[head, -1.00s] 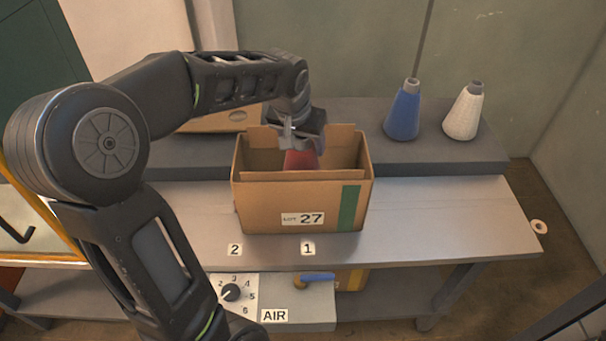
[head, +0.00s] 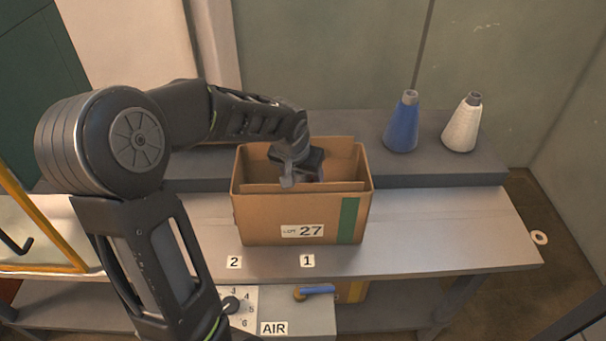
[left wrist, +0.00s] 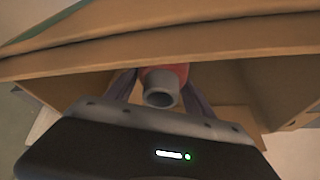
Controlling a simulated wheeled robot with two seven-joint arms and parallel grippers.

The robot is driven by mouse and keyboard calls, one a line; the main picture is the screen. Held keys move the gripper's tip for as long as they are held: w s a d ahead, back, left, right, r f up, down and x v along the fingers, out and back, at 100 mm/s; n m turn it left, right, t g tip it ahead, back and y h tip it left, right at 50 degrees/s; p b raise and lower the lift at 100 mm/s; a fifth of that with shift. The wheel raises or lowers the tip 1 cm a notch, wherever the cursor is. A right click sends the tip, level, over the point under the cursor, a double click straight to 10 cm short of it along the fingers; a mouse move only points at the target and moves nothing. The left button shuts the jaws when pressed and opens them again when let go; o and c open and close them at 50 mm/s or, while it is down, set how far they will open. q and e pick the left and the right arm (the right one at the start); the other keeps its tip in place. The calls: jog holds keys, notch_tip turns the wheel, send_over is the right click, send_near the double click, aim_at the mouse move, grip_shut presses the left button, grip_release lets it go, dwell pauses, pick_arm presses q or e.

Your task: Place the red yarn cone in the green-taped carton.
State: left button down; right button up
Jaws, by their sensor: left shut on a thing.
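The green-taped carton (head: 270,221) stands open on the metal bench, with a green strip down its front right and a LOT 27 label. My left gripper (head: 301,178) reaches down inside it from above. In the left wrist view the red yarn cone (left wrist: 172,73) is between the fingers of my left gripper (left wrist: 160,88), its grey tip toward the camera. The gripper is shut on the cone, inside the carton walls. In the head view the cone is almost wholly hidden by the gripper and the front wall. Whether it touches the carton floor cannot be seen. My right gripper is not in view.
A blue cone (head: 402,124) and a white cone (head: 462,124) stand on the raised back shelf (head: 440,165) to the right. The bench (head: 440,225) is clear right of the carton. Below are a dial (head: 231,305) and a blue-handled valve (head: 316,289).

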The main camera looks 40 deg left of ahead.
pick_arm(q)
jog(key=shift+c, duration=1.8)
grip_release()
jog(key=v, duration=1.2)
